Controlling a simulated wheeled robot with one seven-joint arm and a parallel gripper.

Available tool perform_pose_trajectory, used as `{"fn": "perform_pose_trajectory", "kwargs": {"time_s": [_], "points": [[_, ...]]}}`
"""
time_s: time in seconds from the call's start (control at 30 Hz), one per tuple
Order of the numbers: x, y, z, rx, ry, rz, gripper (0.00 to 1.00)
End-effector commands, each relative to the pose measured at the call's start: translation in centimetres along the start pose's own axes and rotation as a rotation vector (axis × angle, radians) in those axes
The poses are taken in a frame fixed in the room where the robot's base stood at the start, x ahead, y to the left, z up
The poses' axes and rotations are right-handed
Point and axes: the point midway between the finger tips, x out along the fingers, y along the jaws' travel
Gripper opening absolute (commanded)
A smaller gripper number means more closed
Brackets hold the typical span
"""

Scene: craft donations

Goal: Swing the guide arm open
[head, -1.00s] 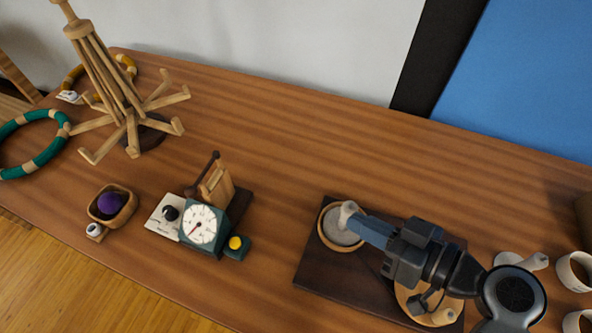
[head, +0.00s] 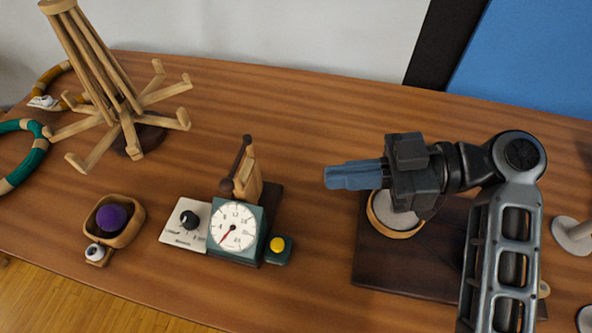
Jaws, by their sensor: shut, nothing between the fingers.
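A slim dark rod (head: 236,165), which looks like the guide arm, stands slanted beside an upright light-wood piece (head: 249,180) behind a green box with a white dial (head: 233,225). Its lower end is at the left of the wood piece. I cannot tell for certain how it is hinged. My gripper (head: 328,178) is shut and empty, its blue fingers pointing left. It is to the right of the rod and clear of it, seemingly above the table.
A wooden yarn swift (head: 128,130) stands at the back left. A bowl with a purple ball (head: 136,226) and a yellow button (head: 278,244) flank the dial box. A dark board (head: 375,268) with a round wood-rimmed dish (head: 377,214) lies below my arm. The table's middle back is clear.

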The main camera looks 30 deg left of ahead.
Motion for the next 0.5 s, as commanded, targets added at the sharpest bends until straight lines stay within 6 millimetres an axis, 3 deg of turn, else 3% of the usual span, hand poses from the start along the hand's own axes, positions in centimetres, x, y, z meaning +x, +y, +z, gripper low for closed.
{"fn": "perform_pose_trajectory", "kwargs": {"time_s": [0.5], "points": [[9.7, -0.1, -0.3, 0.002, -0.001, -0.002, 0.0]]}}
